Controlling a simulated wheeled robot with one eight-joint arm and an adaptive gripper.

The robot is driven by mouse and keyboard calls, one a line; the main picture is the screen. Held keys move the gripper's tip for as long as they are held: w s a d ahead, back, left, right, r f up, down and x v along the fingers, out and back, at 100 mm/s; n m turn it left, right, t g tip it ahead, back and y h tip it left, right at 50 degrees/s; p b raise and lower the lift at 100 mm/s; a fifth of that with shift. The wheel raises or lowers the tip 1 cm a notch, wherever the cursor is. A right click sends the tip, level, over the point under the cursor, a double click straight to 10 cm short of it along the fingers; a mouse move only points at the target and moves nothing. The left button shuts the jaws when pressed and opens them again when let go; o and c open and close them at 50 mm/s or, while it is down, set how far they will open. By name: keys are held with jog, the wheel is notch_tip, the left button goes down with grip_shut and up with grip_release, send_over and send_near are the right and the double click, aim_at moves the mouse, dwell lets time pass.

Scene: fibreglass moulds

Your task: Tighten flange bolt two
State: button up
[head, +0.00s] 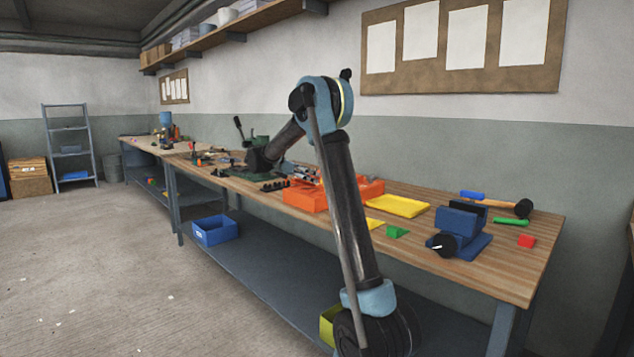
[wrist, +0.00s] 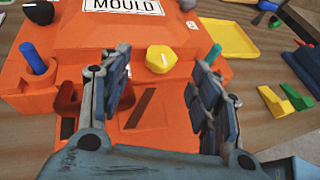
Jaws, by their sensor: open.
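An orange mould (wrist: 130,30) with a white plate reading "MOULD" fills much of the wrist view. It also shows on the bench in the head view (head: 306,197), partly behind my arm. A yellow hex-headed bolt (wrist: 161,59) stands on its flange. A blue pin (wrist: 33,58) is at the left and a teal pin (wrist: 213,54) at the right. No number shows which is bolt two. My gripper (wrist: 163,80) is open, its fingers apart over the orange flange. The yellow bolt appears between and beyond the fingertips; contact cannot be judged. The fingertips are unclear in the head view.
On the wooden bench (head: 480,270) are a blue vice (head: 459,226), a mallet (head: 522,208) and a red block (head: 527,241). Small tools lie left of the mould.

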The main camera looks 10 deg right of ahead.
jog(key=v, duration=0.6)
jog(key=shift+a, duration=0.35)
jog(key=shift+s+d+r, duration=0.1)
jog(key=shift+r, duration=0.1)
jog(key=s+d+r+n+t+y, duration=0.3)
jog(key=s+d+r+n+y, duration=0.1)
jog(key=s+r+n+y, duration=0.35)
jog(key=x, duration=1.6)
jog(key=shift+w+d, duration=0.4)
jog(key=c, duration=1)
